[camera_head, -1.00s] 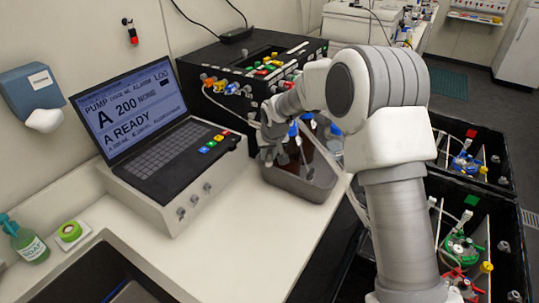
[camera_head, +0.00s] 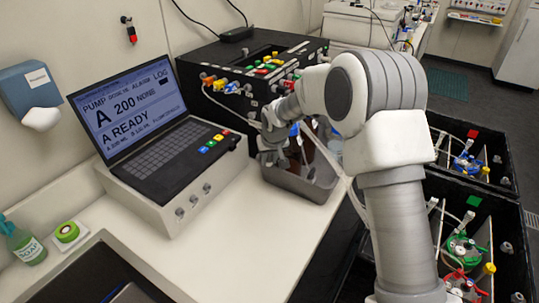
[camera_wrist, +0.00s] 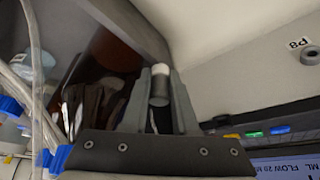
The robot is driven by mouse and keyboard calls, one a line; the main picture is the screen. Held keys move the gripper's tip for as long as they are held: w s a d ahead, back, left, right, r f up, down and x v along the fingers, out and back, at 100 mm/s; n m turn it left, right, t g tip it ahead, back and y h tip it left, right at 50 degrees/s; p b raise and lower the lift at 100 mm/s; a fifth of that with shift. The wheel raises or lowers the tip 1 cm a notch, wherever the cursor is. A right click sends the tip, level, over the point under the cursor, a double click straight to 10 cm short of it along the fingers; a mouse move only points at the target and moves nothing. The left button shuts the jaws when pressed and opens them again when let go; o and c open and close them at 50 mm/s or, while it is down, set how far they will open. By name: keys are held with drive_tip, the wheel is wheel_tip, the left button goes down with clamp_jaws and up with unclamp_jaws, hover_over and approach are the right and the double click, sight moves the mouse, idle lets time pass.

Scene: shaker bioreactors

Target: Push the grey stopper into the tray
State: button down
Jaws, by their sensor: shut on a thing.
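A grey tray (camera_head: 318,192) stands on the white bench, right of the laptop console, with a brown bottle (camera_head: 309,150) in it. My gripper (camera_head: 268,158) is low at the tray's left side, and its tips are hard to make out in the head view. In the wrist view my gripper (camera_wrist: 160,95) is shut on a small grey cylinder with a white end, which looks like the grey stopper (camera_wrist: 159,88). The grey tray wall (camera_wrist: 142,22) passes close beyond it in that view. I cannot tell whether the stopper touches the tray.
The laptop console (camera_head: 165,195) stands close on the left; a grey ring marked P8 (camera_wrist: 309,56) shows on its side. A black pump box (camera_head: 250,75) with coloured connectors is behind. Pale tubing (camera_head: 335,168) runs beside the tray.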

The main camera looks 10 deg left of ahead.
drive_tip(key=c, duration=0.6)
unclamp_jaws()
drive_tip(key=shift+s+d+f, duration=0.2)
drive_tip(key=shift+f, duration=0.35)
drive_tip(key=shift+s+d+f, duration=0.15)
drive_tip(key=shift+f, duration=0.4)
drive_tip(key=shift+w+a+f+g, duration=0.2)
drive_tip(key=shift+w+a+g, duration=0.05)
drive_tip(key=shift+w+g, duration=0.05)
drive_tip(key=shift+r, duration=0.55)
drive_tip(key=v, duration=1.6)
drive_tip(key=s+d+r+m+h, duration=0.1)
drive_tip(key=s+d+r, duration=0.6)
drive_tip(key=d, duration=0.2)
drive_tip(key=s+d+m, duration=0.1)
drive_tip(key=s+d, duration=0.3)
drive_tip(key=s, duration=0.3)
drive_tip(key=s+d+m+t, duration=0.1)
drive_tip(key=s+d, duration=0.4)
drive_tip(key=s, duration=0.3)
drive_tip(key=s+d+m, duration=0.1)
drive_tip(key=s+d, duration=0.3)
drive_tip(key=s, duration=0.4)
drive_tip(key=shift+d+m+t+h, duration=0.25)
drive_tip(key=shift+m+t+h, duration=0.05)
drive_tip(key=shift+h, duration=0.1)
